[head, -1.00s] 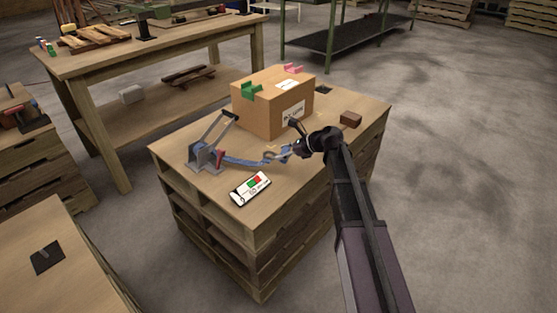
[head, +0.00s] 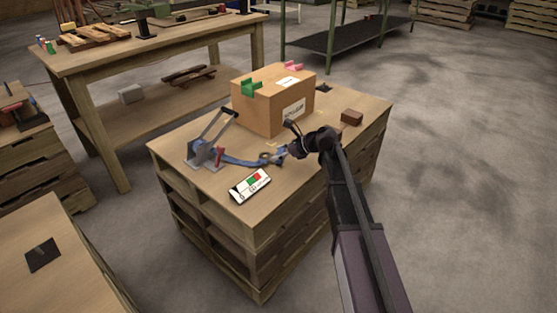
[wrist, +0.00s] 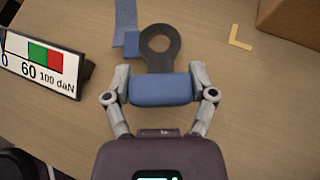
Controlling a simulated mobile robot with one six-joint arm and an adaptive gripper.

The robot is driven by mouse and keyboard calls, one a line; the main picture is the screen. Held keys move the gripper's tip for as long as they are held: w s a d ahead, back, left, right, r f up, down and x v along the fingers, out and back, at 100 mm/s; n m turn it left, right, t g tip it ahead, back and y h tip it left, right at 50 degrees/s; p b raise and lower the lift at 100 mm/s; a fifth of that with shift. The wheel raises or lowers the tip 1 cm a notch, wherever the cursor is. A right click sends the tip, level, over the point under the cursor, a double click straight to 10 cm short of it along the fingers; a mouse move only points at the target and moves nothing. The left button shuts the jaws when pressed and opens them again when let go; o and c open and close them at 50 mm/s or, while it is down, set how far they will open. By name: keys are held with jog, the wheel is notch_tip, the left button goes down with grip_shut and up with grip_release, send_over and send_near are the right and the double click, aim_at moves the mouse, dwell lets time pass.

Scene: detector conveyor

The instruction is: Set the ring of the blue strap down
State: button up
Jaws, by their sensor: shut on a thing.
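The ring (wrist: 159,46) is a dark flat ring with a blue block (wrist: 161,91) at its near end. My gripper (wrist: 162,97) is shut on that blue block, one finger at each side. The ring also shows in the head view (head: 266,157), just left of my gripper (head: 287,151), low over the pallet top. Whether it touches the top is hard to tell. The blue strap (head: 238,161) runs left from the ring to a metal tensioner with a raised lever (head: 204,152). Part of the strap (wrist: 125,17) shows beside the ring in the wrist view.
A cardboard box (head: 262,110) stands behind the strap. A sign with green and red bars (head: 250,185) stands in front; it also shows in the wrist view (wrist: 42,65). A brown block (head: 352,118) lies to the right. Yellow corner marks (wrist: 240,38) are on the top.

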jog(key=shift+f+b, duration=0.35)
jog(key=shift+f, duration=0.3)
jog(key=shift+f, duration=0.15)
jog(key=o, duration=1.2)
jog(key=shift+c, duration=0.2)
jog(key=shift+r, duration=0.25)
jog(key=shift+s+d+r+p, duration=0.15)
jog(key=shift+d+r+p, duration=0.25)
jog(key=shift+d+p, duration=0.15)
jog(key=p+v, duration=0.5)
jog(key=v, duration=0.5)
jog(key=shift+s+d, duration=0.1)
jog(key=shift+d, duration=0.15)
